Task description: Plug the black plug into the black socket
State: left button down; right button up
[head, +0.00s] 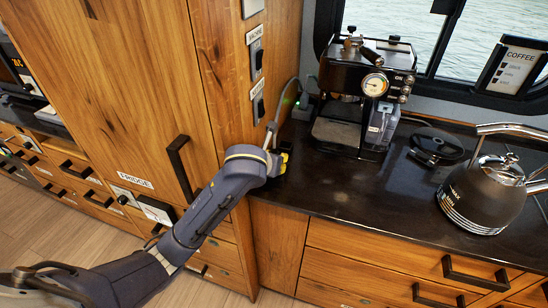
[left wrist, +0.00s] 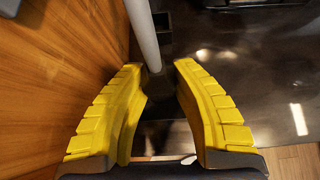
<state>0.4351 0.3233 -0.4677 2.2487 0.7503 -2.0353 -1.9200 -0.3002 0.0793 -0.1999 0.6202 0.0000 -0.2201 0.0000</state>
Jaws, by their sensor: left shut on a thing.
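My left gripper (head: 279,161) is low over the left end of the dark counter, close beside the wooden cabinet wall. In the left wrist view its yellow fingers (left wrist: 161,108) are closed around a dark piece, the black plug (left wrist: 157,88), with a grey cable (left wrist: 143,35) rising from it. In the head view the plug is mostly hidden by the gripper, and the cable (head: 277,117) runs up toward the back. Black fittings that look like sockets (head: 258,107) are on the cabinet's side wall, above the gripper; the plug is apart from them. My right gripper is out of view.
A coffee machine (head: 362,95) stands right of the gripper at the back. A dark block (head: 304,106) sits beside it near the wall. A round black base (head: 437,145) and a kettle (head: 484,193) are farther right. The counter's front middle (head: 350,190) is clear.

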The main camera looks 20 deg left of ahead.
pick_arm(q)
jog(key=shift+f, duration=0.2)
jog(key=c, duration=1.1)
grip_release()
jog(key=shift+o, duration=0.2)
jog(key=v, duration=0.7)
jog(key=shift+s, duration=0.2)
jog(key=shift+r, duration=0.15)
